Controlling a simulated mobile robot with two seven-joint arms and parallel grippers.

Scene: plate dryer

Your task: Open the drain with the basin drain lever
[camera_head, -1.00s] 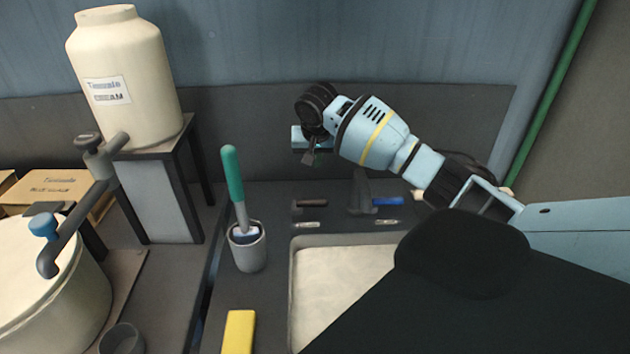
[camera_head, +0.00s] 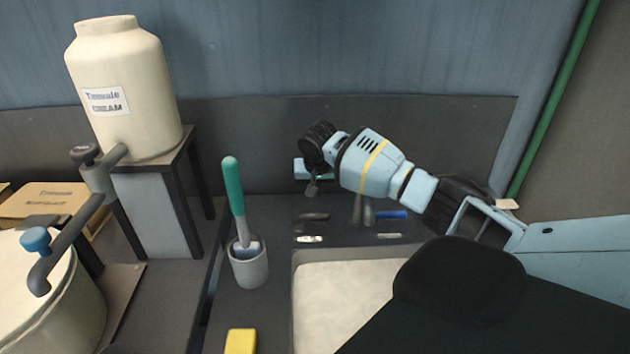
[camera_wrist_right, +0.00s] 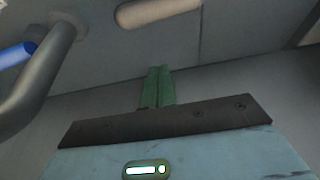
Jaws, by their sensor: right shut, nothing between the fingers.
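The basin (camera_head: 300,300) has a pale rim and bottom, and its right part is hidden behind my arm. Behind it, a short brown-handled lever (camera_head: 313,216) lies left of the grey spout (camera_head: 368,212), and a blue-handled lever (camera_head: 391,214) lies right of it. Small labels sit in front of both, too small to read, so I cannot tell by them which is the drain lever. My right gripper (camera_head: 312,189) is shut and empty, just above and behind the brown lever in this view. In the right wrist view, its green fingers (camera_wrist_right: 158,88) point toward the brown handle (camera_wrist_right: 155,10), apart from it.
A grey cup (camera_head: 249,268) with a green-handled brush (camera_head: 233,188) stands left of the basin. A yellow block (camera_head: 240,341) lies in front. A cream jar (camera_head: 122,90) on a stand and a large pot (camera_head: 60,310) are further left. The back wall is close behind the gripper.

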